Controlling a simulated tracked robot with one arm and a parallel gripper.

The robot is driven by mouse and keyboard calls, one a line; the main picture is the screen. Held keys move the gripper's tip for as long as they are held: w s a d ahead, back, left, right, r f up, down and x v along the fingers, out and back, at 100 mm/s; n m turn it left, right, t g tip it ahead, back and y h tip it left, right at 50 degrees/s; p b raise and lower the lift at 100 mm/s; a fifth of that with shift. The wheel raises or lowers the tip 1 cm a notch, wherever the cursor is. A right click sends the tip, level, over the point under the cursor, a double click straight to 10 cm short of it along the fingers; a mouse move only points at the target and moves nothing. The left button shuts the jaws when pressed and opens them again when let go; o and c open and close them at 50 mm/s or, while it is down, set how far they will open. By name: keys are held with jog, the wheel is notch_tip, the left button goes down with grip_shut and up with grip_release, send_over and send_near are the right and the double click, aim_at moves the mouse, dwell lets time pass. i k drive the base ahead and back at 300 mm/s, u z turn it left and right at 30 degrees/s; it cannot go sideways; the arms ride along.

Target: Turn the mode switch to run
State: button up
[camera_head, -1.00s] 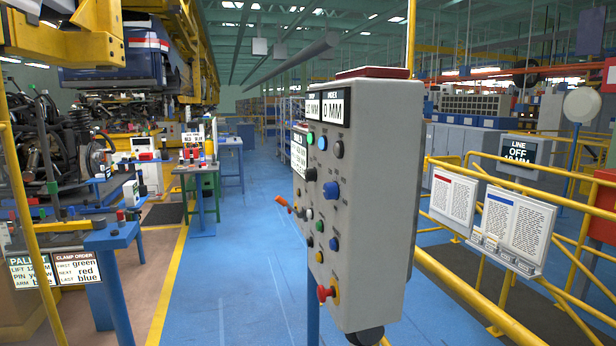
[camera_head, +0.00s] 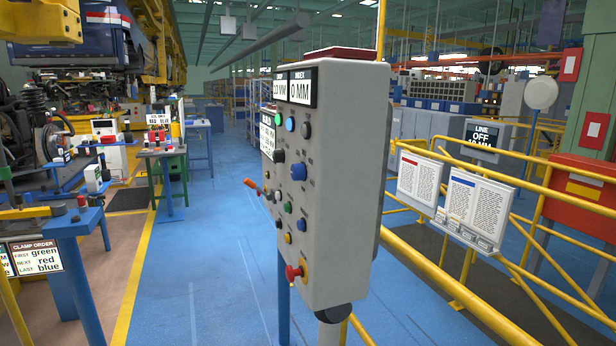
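A grey control box (camera_head: 345,190) stands on a post near the middle of the view, its control face turned to the left and seen at a slant. The face carries several buttons and knobs, including a blue knob (camera_head: 298,172), a black knob (camera_head: 278,156) and a red knob on a yellow base (camera_head: 294,272). The labels beside them are too small to read, so I cannot tell which one is the mode switch or where it points. Two displays sit at the top; the right one (camera_head: 300,88) reads "0 MM". My gripper is not in view.
Yellow railings (camera_head: 450,285) run behind and right of the box, with two text boards (camera_head: 470,208) and a sign (camera_head: 482,138) reading "LINE OFF". A blue bench (camera_head: 75,225) stands at left. The blue floor (camera_head: 205,270) left of the box is clear.

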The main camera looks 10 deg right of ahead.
aim_at(277, 155)
jog(key=k, duration=1.2)
jog(key=u, duration=0.65)
jog(key=i, duration=3.05)
jog(key=z, duration=0.9)
jog(key=i, duration=0.45)
jog(key=z, duration=0.35)
jog(key=k, duration=0.55)
jog(key=z, duration=0.05)
